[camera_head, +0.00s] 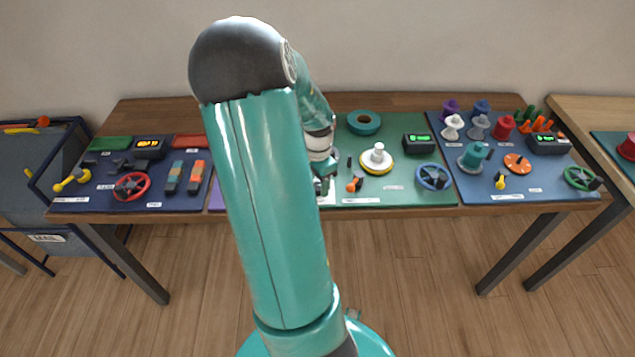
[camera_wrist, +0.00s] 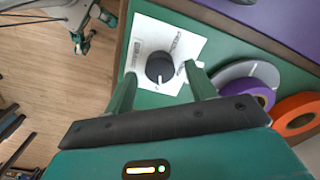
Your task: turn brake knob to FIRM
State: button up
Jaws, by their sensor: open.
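The brake knob (camera_wrist: 157,66) is a round black dial with a white pointer mark, on a white label plate (camera_wrist: 185,43) in the wrist view. The mark points toward the bottom of that picture. Two printed labels flank the knob, too small and turned to read. My gripper (camera_wrist: 160,88) is open, its green fingers apart at either side of the view, with the knob showing between and beyond them; contact cannot be told. In the head view my gripper (camera_head: 322,186) is over the front of the green mat, and my arm hides much around it; the knob cannot be made out there.
Beside the knob in the wrist view are a grey disc (camera_wrist: 232,71), a purple ring (camera_wrist: 262,94) and an orange ring (camera_wrist: 296,115). The table's front edge is close.

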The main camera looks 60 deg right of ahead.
jog(key=shift+f, duration=0.5)
jog(key=c, duration=1)
jog(key=shift+n, duration=0.3)
jog(key=n, duration=0.9)
jog(key=shift+n, duration=2)
